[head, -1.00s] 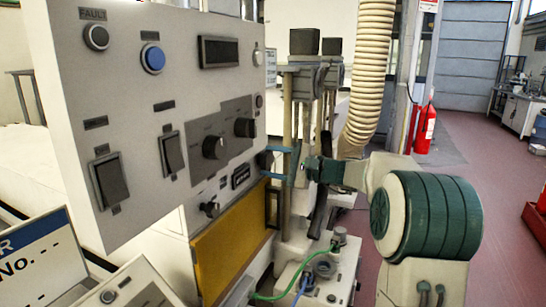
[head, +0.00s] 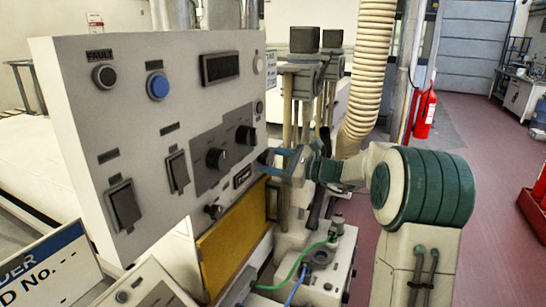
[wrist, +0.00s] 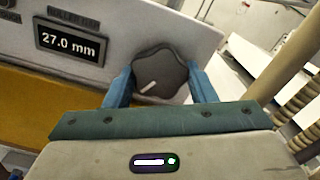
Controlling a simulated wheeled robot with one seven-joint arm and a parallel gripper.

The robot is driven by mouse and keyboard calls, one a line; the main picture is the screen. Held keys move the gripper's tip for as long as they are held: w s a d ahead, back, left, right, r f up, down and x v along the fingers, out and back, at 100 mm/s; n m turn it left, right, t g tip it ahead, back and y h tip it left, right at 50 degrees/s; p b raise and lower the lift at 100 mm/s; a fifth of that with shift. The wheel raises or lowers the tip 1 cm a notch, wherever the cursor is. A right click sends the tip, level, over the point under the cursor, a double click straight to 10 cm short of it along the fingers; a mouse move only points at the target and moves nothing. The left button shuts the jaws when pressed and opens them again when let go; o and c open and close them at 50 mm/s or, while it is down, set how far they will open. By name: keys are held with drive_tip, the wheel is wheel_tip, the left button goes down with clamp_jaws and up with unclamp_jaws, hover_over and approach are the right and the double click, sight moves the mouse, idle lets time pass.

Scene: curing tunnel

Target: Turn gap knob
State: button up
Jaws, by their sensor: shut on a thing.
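The gap knob (wrist: 160,76) is a dark, lobed knob with a white pointer line, seen in the wrist view. The line points down and to the left. My gripper (wrist: 161,70) has its blue fingers on either side of the knob and is shut on it. The display (wrist: 70,43) to the left of the knob reads 27.0 mm. In the head view, my gripper (head: 268,162) is at the right edge of the control panel, beside the small display (head: 242,177). There the fingers hide the knob.
The panel (head: 80,60) carries other knobs (head: 216,158), push buttons (head: 158,86) and rocker switches (head: 123,205) close to the left of my gripper. A yellow plate (head: 233,243) is below. A ribbed hose (head: 372,75) hangs behind my arm. Open floor (head: 490,200) lies to the right.

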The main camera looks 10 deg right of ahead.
drive_tip(key=shift+f, duration=0.1)
idle(0.4)
drive_tip(key=o, duration=1)
drive_tip(key=b+v, duration=0.2)
drive_tip(key=v, duration=1.2)
drive_tip(key=s+a+f+n+g+h, duration=0.3)
drive_tip(key=s+a+f+n+g, duration=0.1)
drive_tip(key=s+a, duration=0.25)
drive_tip(key=s+a+f+n+g+h, duration=0.2)
drive_tip(key=s+a+f+n+g, duration=0.15)
drive_tip(key=s+a, duration=0.35)
drive_tip(key=s+f+n+h, duration=0.2)
drive_tip(key=s+n+h, duration=0.1)
drive_tip(key=s+n, duration=0.1)
drive_tip(key=s+d+f+n+h, duration=0.1)
drive_tip(key=s+f+n+h, duration=0.2)
drive_tip(key=s, duration=0.3)
drive_tip(key=s+d+f+n+h, duration=0.1)
drive_tip(key=s+f+n+h, duration=0.1)
drive_tip(key=s+n, duration=0.3)
drive_tip(key=shift+f+n+h, duration=0.25)
drive_tip(key=shift+n+h, duration=0.1)
drive_tip(key=shift+h, duration=0.45)
